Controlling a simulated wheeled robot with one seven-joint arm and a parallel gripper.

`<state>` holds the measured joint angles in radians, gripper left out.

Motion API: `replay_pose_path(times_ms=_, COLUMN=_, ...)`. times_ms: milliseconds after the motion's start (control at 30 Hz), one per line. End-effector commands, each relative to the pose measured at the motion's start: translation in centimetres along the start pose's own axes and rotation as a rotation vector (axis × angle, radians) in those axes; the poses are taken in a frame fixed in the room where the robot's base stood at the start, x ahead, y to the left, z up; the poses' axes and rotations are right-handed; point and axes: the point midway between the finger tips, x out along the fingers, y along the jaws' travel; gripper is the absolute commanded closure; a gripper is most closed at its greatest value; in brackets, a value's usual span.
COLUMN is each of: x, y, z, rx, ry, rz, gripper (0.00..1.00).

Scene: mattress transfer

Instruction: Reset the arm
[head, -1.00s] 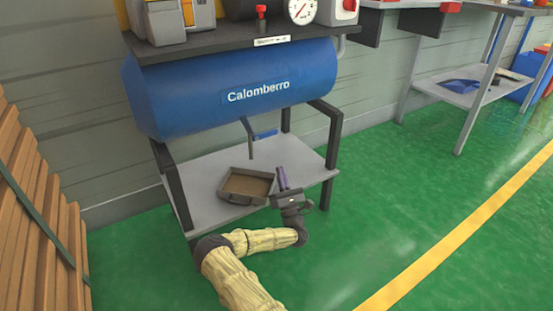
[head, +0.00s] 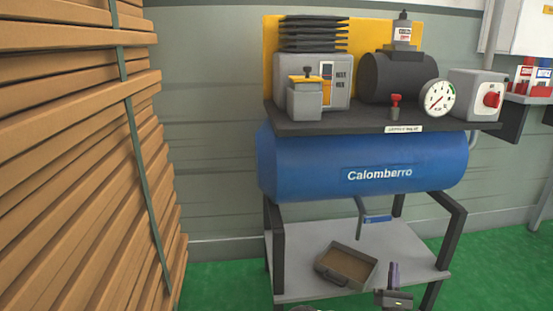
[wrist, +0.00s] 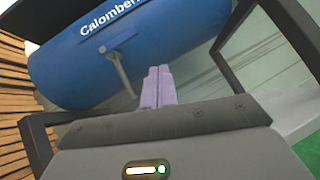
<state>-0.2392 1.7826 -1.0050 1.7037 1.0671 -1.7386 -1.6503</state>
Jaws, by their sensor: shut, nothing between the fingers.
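My gripper (head: 394,273) shows at the bottom of the head view, in front of the grey lower shelf of the compressor stand. Its purple fingers point up. In the wrist view the two fingers (wrist: 158,86) stand side by side, shut with nothing between them. Most of my arm is below the head view's edge.
A blue tank (head: 360,165) marked Calomberro hangs over the grey shelf (head: 310,240). A brown tray (head: 347,267) sits on the shelf, left of my gripper. Stacked wooden planks (head: 70,160) fill the left side. Green floor (head: 490,285) is clear at right.

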Motion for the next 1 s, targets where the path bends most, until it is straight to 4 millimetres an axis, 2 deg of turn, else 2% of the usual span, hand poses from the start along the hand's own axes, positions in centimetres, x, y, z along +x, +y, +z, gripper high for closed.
replay_pose_path(times_ms=33, x=1.2, y=-0.4, z=1.2, rx=0.037, ry=-0.013, rz=-0.059, gripper=1.0)
replay_pose_path(times_ms=200, x=3.4, y=-3.0, z=4.0, rx=0.236, ry=-0.049, rz=-0.33, gripper=1.0)
replay_pose_path(times_ms=400, x=4.1, y=-4.8, z=6.0, rx=0.509, ry=-0.109, rz=-0.648, gripper=1.0)
replay_pose_path(times_ms=533, x=3.8, y=-4.8, z=6.7, rx=0.693, ry=-0.151, rz=-0.844, gripper=1.0)
replay_pose_path(times_ms=667, x=3.3, y=-3.6, z=7.0, rx=0.876, ry=-0.192, rz=-1.031, gripper=1.0)
replay_pose_path(times_ms=767, x=2.9, y=-1.9, z=7.2, rx=1.011, ry=-0.218, rz=-1.173, gripper=1.0)
replay_pose_path(times_ms=867, x=2.5, y=0.4, z=7.4, rx=1.14, ry=-0.239, rz=-1.31, gripper=1.0)
replay_pose_path(times_ms=1000, x=1.9, y=4.5, z=8.0, rx=1.302, ry=-0.259, rz=-1.499, gripper=1.0)
